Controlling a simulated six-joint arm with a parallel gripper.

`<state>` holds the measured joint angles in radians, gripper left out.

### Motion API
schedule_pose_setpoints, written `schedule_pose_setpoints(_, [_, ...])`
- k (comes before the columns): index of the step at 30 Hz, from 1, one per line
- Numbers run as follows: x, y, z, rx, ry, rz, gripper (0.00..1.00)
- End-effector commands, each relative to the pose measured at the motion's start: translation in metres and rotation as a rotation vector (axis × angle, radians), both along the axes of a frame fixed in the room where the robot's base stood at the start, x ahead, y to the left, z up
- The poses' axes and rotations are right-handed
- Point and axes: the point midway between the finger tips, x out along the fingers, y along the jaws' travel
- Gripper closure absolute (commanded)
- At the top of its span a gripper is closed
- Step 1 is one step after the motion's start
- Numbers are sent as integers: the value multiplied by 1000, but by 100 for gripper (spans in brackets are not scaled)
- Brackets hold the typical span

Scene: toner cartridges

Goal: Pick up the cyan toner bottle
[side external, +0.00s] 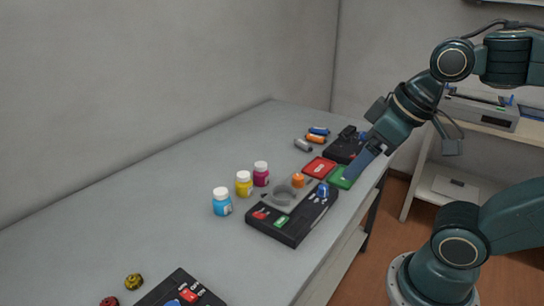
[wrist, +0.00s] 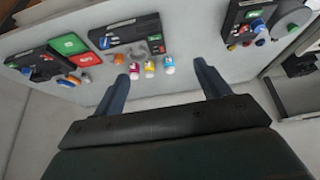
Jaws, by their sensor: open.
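The cyan toner bottle (side external: 222,202) stands upright on the grey table, with a white cap and a pale label. It is the nearest of a row of three bottles in the side view. In the wrist view the cyan bottle (wrist: 169,66) is at the right end of the row, between the directions of my two fingers. My gripper (side external: 352,176) is raised over the right edge of the table, well to the right of the bottle. In the wrist view my gripper (wrist: 158,82) has its fingers wide apart with nothing between them.
A yellow bottle (side external: 243,184) and a magenta bottle (side external: 261,175) stand close behind the cyan one. Red (side external: 319,167) and green (side external: 342,178) plates lie farther back. The table left of the bottles is clear.

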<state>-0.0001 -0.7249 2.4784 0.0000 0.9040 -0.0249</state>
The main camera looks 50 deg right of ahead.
Motion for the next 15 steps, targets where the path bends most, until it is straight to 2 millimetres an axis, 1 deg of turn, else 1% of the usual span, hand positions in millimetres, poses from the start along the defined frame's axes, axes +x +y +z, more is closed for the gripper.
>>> schedule_pose_setpoints(5, [20, 0, 10, -34, 30, 67, 25])
schedule_pose_setpoints(8, [36, 0, 16, -61, 52, 125, 25])
schedule_pose_setpoints(15, [84, 1, 28, -131, 111, 290, 25])
